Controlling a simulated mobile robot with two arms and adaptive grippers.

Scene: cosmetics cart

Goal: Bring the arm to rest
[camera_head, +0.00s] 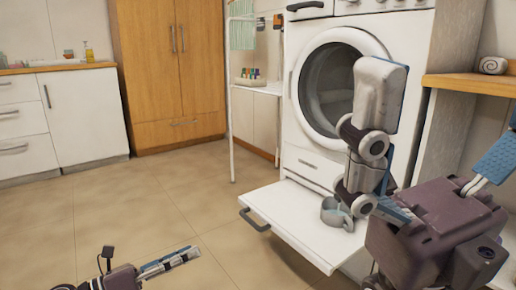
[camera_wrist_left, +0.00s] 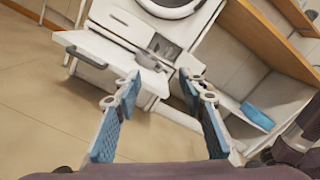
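My left gripper (camera_head: 190,252) is low at the bottom left of the head view, above the tiled floor and apart from the furniture. In the left wrist view its two blue-padded fingers (camera_wrist_left: 160,85) are spread wide with nothing between them. My right gripper's purple body (camera_head: 440,232) is at the lower right of the head view, close to the camera.
The white washing machine (camera_head: 302,125) has a flat board (camera_head: 290,212) pulled out below it, bearing a grey mug (camera_head: 336,212). A wooden shelf (camera_head: 470,83) is at right. A white rack (camera_head: 230,100) and wooden cupboard (camera_head: 172,65) stand behind. The floor at left is clear.

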